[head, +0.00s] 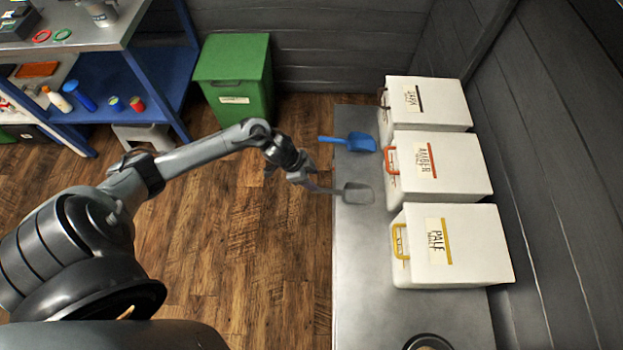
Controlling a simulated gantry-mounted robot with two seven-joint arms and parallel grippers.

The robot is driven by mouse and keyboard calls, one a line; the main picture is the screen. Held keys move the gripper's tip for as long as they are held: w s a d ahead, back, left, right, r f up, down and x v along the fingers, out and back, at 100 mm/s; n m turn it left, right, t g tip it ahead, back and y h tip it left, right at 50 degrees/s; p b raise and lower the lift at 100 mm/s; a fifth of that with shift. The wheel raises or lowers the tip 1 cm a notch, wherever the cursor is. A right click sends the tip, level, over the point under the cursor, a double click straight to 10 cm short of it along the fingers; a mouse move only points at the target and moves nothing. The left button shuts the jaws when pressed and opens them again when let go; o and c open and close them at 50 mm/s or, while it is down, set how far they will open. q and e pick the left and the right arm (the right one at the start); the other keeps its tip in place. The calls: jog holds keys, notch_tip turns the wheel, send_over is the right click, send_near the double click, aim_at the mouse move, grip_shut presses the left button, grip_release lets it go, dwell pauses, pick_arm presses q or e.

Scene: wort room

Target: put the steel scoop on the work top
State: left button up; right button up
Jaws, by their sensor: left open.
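A grey steel scoop (357,193) is at the left edge of the grey counter (365,255). Its pan is over the counter and its handle sticks out leftward past the edge. I cannot tell whether the pan rests on the surface or is just above it. My left gripper (313,181) is open at the handle's outer end. Whether its fingers straddle or touch the handle is too small to tell. A steel-topped bench (105,30) stands at the upper left. My right gripper is not in view.
A blue scoop (357,142) lies just beyond, its handle also over the edge. White bins labelled AMBER (455,165) and PALE (475,245), plus another white bin (445,105), line the counter's right side. A green bin (235,70) stands on the floor. The counter's near left is clear.

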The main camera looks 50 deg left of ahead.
pick_arm(q)
jog(key=s+d+r+t+y, duration=0.2)
jog(key=s+d+r, duration=0.1)
jog(key=d, duration=0.9)
jog(key=s+r+n+g+y, duration=0.1)
jog(key=s+r+n, duration=0.5)
jog(key=s, duration=0.8)
notch_tip(320, 180, up, 3)
jog(key=shift+r+n+g+y, duration=0.1)
jog(key=shift+n+g+y, duration=0.2)
jog(key=shift+g, duration=0.5)
jog(key=shift+s+d, duration=0.1)
